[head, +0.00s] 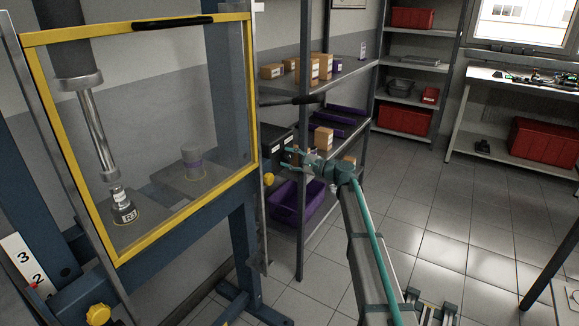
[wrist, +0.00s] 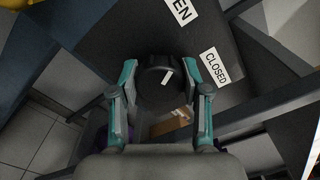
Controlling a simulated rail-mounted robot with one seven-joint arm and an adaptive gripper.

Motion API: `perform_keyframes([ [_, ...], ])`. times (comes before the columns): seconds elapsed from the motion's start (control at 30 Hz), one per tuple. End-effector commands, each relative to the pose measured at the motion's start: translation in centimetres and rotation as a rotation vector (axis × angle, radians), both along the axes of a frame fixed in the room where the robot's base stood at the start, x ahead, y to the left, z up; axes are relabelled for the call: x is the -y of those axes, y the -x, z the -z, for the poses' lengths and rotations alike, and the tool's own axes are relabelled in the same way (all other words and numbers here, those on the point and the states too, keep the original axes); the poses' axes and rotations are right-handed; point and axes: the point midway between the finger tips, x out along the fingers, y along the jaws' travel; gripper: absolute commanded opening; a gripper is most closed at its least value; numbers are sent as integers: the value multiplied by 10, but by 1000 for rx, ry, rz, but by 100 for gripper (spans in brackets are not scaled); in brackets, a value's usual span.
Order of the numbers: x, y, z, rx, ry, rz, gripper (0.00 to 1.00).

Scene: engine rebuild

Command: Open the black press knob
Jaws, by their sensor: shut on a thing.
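The black press knob (wrist: 153,92) is round with a short white mark and sits on a dark control box (head: 275,146) beside the yellow-framed press. In the wrist view its mark slants up and right, pointing between a label ending in "EN" (wrist: 180,9) and the "CLOSED" label (wrist: 215,67). My gripper (head: 291,160) has teal fingers, one on each side of the knob, and is shut on it. In the head view the knob cannot be made out. Finger contact is hard to see in the wrist view.
The press guard (head: 120,250) with its yellow frame stands left of my arm. A metal shelf (head: 345,68) with cardboard boxes and purple bins (head: 290,203) is close behind the control box. The tiled floor (head: 440,200) to the right is mostly clear.

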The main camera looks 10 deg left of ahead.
Motion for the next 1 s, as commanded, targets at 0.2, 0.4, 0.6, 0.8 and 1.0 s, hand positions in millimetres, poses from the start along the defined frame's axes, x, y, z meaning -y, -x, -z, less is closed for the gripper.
perform_keyframes([
  [0.2,0,0,1,57,28,0,12],
  [0.4,0,1,0,72,36,-1,12],
  [0.6,0,0,0,71,35,-1,12],
  [0.8,0,0,0,70,35,-1,63],
  [1.0,0,0,0,70,35,-1,72],
])
